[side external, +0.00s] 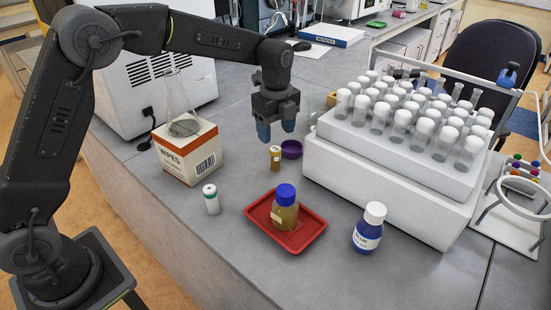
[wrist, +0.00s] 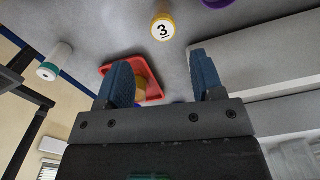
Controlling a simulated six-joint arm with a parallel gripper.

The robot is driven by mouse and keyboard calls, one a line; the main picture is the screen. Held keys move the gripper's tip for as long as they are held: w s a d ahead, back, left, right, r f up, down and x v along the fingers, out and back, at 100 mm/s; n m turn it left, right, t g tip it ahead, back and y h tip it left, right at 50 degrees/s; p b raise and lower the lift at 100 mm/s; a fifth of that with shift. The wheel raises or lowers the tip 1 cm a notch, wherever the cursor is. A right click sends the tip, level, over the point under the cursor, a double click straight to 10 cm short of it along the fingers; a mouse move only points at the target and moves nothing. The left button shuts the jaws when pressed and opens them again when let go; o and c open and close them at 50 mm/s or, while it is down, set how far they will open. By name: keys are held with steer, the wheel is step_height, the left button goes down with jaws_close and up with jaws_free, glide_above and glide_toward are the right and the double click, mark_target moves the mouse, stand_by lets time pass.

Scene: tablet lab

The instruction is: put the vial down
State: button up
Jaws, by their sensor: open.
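A small amber vial (side external: 275,158) stands upright on the grey counter, beside a purple bowl (side external: 291,149). In the wrist view, the vial's top lies beyond the fingertips (wrist: 160,62), clear of both.
A red tray (side external: 254,214) holds a blue-capped amber bottle (side external: 285,207). A blue-labelled bottle (side external: 368,228) stands right of it. A wipes box (side external: 188,154) with a glass flask is at left. A white rack of capped tubes (side external: 392,166) blocks the right.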

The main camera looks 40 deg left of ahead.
mark_target(275, 159)
step_height(275, 159, down, 5)
steer(key=shift+r, duration=0.1)
steer(key=shift+w+a+f, duration=0.1)
steer(key=shift+a+f, duration=0.05)
steer(key=shift+f, duration=0.75)
steer(key=shift+w+a+f, duration=0.15)
steer(key=shift+f, duration=0.8)
steer(key=shift+w+a+f, duration=0.1)
steer(key=shift+a+f, duration=0.05)
steer(key=shift+f, duration=0.75)
